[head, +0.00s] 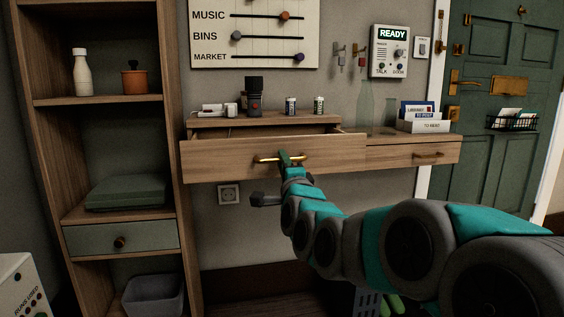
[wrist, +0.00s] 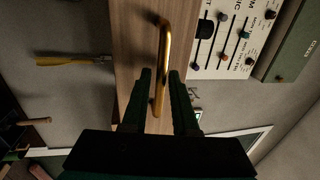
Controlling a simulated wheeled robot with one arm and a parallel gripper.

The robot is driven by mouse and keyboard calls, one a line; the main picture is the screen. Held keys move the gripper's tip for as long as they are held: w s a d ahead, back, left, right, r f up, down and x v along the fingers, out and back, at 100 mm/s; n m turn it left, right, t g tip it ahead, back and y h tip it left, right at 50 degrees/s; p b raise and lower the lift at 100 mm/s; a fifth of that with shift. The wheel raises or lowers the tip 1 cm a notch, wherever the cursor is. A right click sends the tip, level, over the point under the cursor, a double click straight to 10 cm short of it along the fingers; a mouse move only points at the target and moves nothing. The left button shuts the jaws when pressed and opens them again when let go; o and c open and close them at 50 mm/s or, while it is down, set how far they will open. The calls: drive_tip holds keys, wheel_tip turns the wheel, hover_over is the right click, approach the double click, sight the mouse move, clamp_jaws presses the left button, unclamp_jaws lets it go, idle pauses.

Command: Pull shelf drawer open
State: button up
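The wall shelf (head: 250,119) carries two wooden drawers side by side. The left drawer (head: 220,160) stands out from the shelf, with part of its inside showing behind the front. It has a brass bar handle (head: 268,160). The right drawer (head: 385,157) looks closed and has its own brass handle (head: 428,155). My gripper (head: 288,159) is at the left drawer's handle. In the wrist view, the brass bar (wrist: 164,45) runs between the two dark fingers (wrist: 160,75). Narrow gaps seem to show beside the bar, so the fingers look open around it.
A black device (head: 255,95), batteries (head: 291,105) and a card holder (head: 425,124) stand on the shelf. A tall wooden unit (head: 175,200) is close on the left. A green door (head: 500,60) is at the right. A bin (head: 153,297) sits low at left.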

drive_tip(key=v, duration=0.6)
drive_tip(key=shift+s, duration=0.35)
drive_tip(key=shift+d+f, duration=0.1)
drive_tip(key=s+d+f+n+g+h+p, duration=0.1)
drive_tip(key=s+d+f+n+g+p, duration=0.1)
drive_tip(key=s+d+f+n+g, duration=0.5)
drive_tip(key=s+d+f+n+g+h+p, duration=0.1)
drive_tip(key=s+f+n+g+h+p, duration=0.3)
drive_tip(key=s+f, duration=0.6)
drive_tip(key=s+d+f+n+g, duration=0.1)
drive_tip(key=s+d+g, duration=0.2)
drive_tip(key=s, duration=0.5)
drive_tip(key=s+d+f+n+g+p, duration=0.1)
drive_tip(key=s+d+f+g, duration=0.1)
drive_tip(key=s, duration=0.7)
drive_tip(key=s+d+f+n+g+p, duration=0.1)
drive_tip(key=s+d+f+g, duration=0.1)
drive_tip(key=s+d+g, duration=0.3)
drive_tip(key=s, duration=0.3)
drive_tip(key=shift+s+n+h, duration=0.15)
drive_tip(key=shift+n+h, duration=0.15)
drive_tip(key=shift+n, duration=0.1)
